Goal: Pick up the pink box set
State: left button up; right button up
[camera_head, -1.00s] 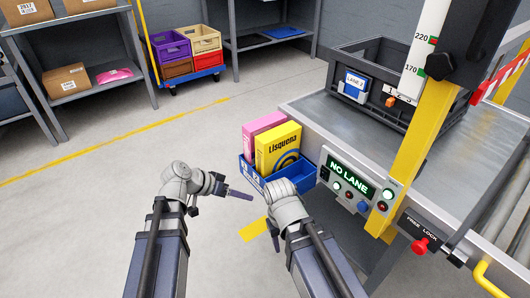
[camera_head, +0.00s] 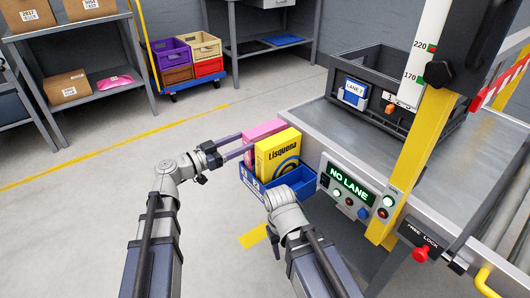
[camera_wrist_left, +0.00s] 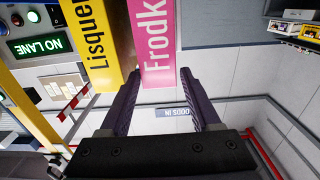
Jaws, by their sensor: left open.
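The pink box (camera_head: 265,129) stands upright in a blue bin (camera_head: 247,179) beside the yellow Lisquena box (camera_head: 277,156). My left gripper (camera_head: 240,147) is open at the left side of the pink box in the head view. In the left wrist view, the pink box (camera_wrist_left: 155,45) shows its lettering, and its near end lies between the two fingertips (camera_wrist_left: 160,72). I cannot tell whether the fingers touch it. The yellow box (camera_wrist_left: 93,45) is just to its left there. My right gripper (camera_head: 273,242) is low in the middle; its jaws are mostly hidden behind its wrist.
The metal counter (camera_head: 420,160) with a NO LANE panel (camera_head: 348,183) and a yellow post (camera_head: 415,150) stands right of the bin. The blue bin's right compartment (camera_head: 300,182) looks empty. Open floor (camera_head: 90,220) lies to the left.

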aim_at(265, 134)
pick_arm(q)
jog(key=shift+f+x, duration=0.15)
jog(key=shift+x, duration=2.15)
jog(key=shift+f+x, duration=0.15)
jog(key=shift+x, duration=2.1)
jog(key=shift+s, duration=0.1)
grip_shut()
